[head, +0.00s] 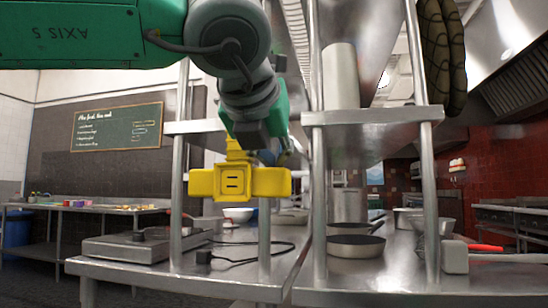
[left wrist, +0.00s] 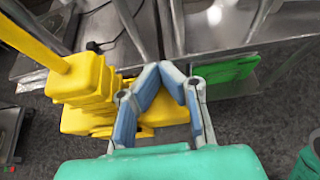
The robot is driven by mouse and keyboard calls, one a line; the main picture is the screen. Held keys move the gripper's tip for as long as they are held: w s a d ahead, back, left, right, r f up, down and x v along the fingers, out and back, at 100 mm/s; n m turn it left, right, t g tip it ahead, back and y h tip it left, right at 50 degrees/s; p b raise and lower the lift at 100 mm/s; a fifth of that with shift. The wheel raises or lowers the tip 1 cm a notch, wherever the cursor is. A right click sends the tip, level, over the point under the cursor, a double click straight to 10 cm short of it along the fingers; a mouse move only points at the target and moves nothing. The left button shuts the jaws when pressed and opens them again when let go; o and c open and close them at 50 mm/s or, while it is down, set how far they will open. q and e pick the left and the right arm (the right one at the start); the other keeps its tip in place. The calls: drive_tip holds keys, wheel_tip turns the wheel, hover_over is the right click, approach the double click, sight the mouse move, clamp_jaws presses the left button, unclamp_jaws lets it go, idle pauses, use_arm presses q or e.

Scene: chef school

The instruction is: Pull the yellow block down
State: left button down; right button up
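The yellow block (head: 240,183) hangs in front of the metal shelving in the head view, with a short yellow neck on top. In the left wrist view the yellow block (left wrist: 88,82) is at the left, stepped in shape, with a yellow bar rising from it. My left gripper (left wrist: 161,68) has its two blue-padded fingers angled inward, tips nearly together. It is beside the block, and yellow shows behind the fingers. I see nothing between the tips; contact with the block is unclear. In the head view the gripper is mostly hidden behind the arm and block. My right gripper is not in view.
Metal shelf posts (head: 319,200) stand just behind the block. The steel counter holds a frying pan (head: 356,246), a flat scale-like device (head: 140,244) with a black cable, and several bowls and pots. A chalkboard (head: 117,127) hangs on the far wall.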

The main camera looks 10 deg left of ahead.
use_arm(q)
drive_tip(key=shift+f, duration=0.1)
drive_tip(key=shift+f, duration=0.35)
wheel_tip(320, 180, up, 6)
drive_tip(key=p, duration=0.4)
drive_tip(key=shift+p, duration=0.3)
drive_tip(key=shift+s, duration=0.35)
drive_tip(key=f+v, duration=0.1)
drive_tip(key=v, duration=0.6)
drive_tip(key=shift+s+f+b, duration=0.2)
drive_tip(key=shift+s+b, duration=0.1)
drive_tip(key=shift+s, duration=0.25)
